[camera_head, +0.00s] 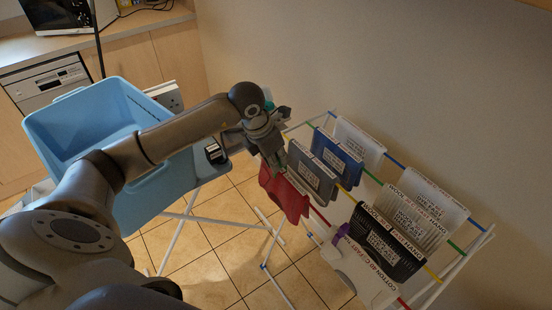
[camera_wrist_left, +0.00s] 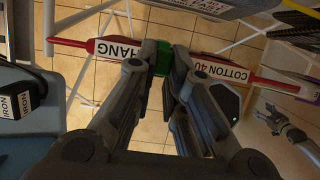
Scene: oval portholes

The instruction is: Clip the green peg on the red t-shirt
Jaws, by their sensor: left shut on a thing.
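The red t-shirt (camera_head: 285,192) hangs over a rail of the white drying rack. In the left wrist view its top edge (camera_wrist_left: 112,48) runs across under the fingers, with labels HANG and COTTON 40. My left gripper (camera_head: 277,160) is right above it, pointing down. It is shut on the green peg (camera_wrist_left: 163,58), which shows between the fingertips (camera_wrist_left: 170,70) at the shirt's top edge. The fingers hide part of the peg, so I cannot tell if it grips the cloth. My right gripper (camera_wrist_left: 270,118) shows small at the right of the wrist view, away from the shirt.
The rack holds several other garments: grey (camera_head: 312,173), blue (camera_head: 337,158), black (camera_head: 384,247) and white ones (camera_head: 362,272). A purple peg (camera_head: 340,233) sits on a white one. A blue basket (camera_head: 85,117) stands left. The wall is close behind the rack.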

